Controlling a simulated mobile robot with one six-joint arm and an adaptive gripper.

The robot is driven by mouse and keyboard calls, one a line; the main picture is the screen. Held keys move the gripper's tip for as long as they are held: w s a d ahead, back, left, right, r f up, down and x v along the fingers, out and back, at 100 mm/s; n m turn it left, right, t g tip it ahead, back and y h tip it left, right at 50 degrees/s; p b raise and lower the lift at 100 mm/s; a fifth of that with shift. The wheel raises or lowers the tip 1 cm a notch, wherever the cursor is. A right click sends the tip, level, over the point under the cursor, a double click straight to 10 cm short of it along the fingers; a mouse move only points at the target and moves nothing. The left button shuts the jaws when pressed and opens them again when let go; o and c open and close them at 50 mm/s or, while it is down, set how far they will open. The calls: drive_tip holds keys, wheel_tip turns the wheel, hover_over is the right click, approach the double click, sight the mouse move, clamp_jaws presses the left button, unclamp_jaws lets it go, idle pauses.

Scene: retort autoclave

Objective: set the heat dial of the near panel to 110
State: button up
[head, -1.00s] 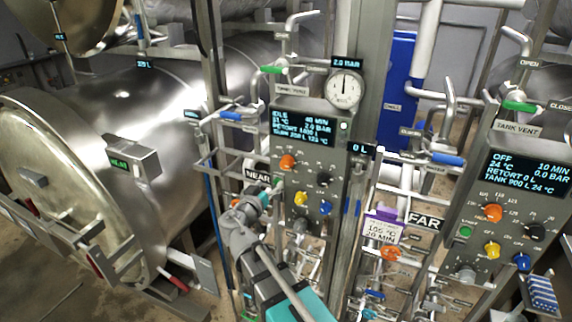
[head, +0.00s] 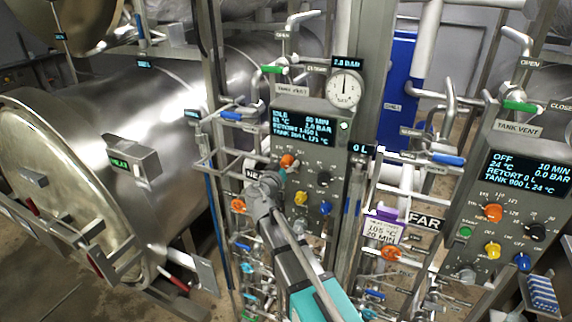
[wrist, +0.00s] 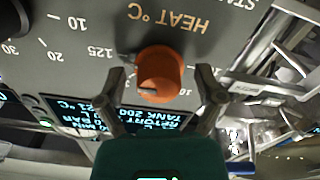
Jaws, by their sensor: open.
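The near panel (head: 335,190) stands at the middle in the head view, with a lit display (head: 304,127) and an orange heat dial (head: 287,160) below it. The same dial (wrist: 160,72) fills the middle of the wrist view, upside down, under the words HEAT °C. My gripper (head: 281,174) is at the dial. In the wrist view my gripper (wrist: 162,80) is open, with one finger on each side of the dial and a gap at both sides. The number 125 shows on the left of the dial. The dial's exact setting is hard to read.
Black (head: 323,179), yellow (head: 301,199) and blue (head: 325,208) knobs sit close by on the same panel. The far panel (head: 470,225) has similar knobs at the right. Pipes and valves crowd below, and a large steel retort (head: 150,120) stands at left.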

drive_tip(key=shift+c, duration=0.3)
drive_tip(key=c, duration=1.1)
drive_tip(key=shift+n, duration=0.3)
drive_tip(key=n, duration=0.8)
drive_tip(key=shift+n, duration=0.3)
drive_tip(key=n, duration=0.4)
drive_tip(key=shift+n, duration=2.3)
